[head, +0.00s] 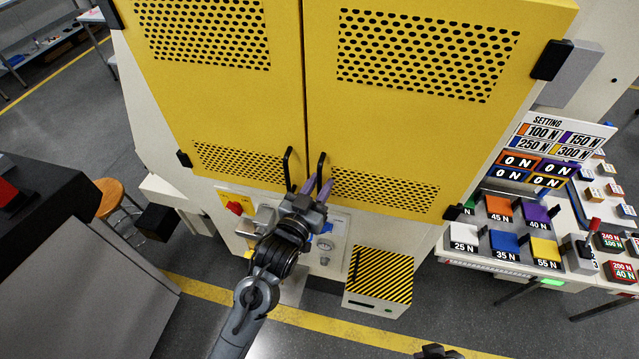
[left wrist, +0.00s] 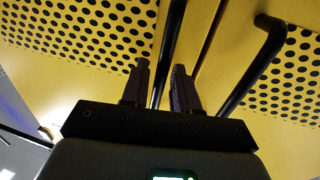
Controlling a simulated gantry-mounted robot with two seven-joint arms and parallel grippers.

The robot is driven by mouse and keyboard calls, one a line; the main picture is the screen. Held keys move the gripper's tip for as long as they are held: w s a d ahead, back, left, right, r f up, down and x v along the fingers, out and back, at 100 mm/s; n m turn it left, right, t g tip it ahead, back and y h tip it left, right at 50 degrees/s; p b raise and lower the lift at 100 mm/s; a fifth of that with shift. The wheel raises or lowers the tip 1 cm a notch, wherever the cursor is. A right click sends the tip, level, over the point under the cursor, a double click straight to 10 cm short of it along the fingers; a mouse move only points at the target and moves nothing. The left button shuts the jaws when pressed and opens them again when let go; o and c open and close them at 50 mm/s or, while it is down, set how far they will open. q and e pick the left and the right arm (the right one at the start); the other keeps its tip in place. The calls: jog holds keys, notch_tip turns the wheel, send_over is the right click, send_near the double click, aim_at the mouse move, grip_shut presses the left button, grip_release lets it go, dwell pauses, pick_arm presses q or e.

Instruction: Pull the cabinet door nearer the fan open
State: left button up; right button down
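The cabinet has a left yellow door (head: 215,110) and a right yellow door (head: 400,120), both shut, with perforated panels. Each has a black bar handle near the middle seam: left handle (head: 288,168) and right handle (head: 321,168). My left gripper (head: 317,186) is at the right handle, its two purple fingers on either side of the bar. In the left wrist view the bar (left wrist: 172,40) passes between the fingers (left wrist: 160,85), with slim gaps beside it. The other handle (left wrist: 262,60) is free. A dark part of my right gripper (head: 435,351) shows at the bottom edge. I cannot make out a fan.
A striped yellow-black box (head: 380,278) stands below the right door. A table with coloured weight blocks (head: 505,240) and a setting sign (head: 560,140) is at the right. A stool (head: 112,197) and dark bench (head: 50,210) are at the left. Floor before the cabinet is partly clear.

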pick_arm(q)
jog(key=shift+w, duration=0.1)
grip_shut()
dwell(0.4)
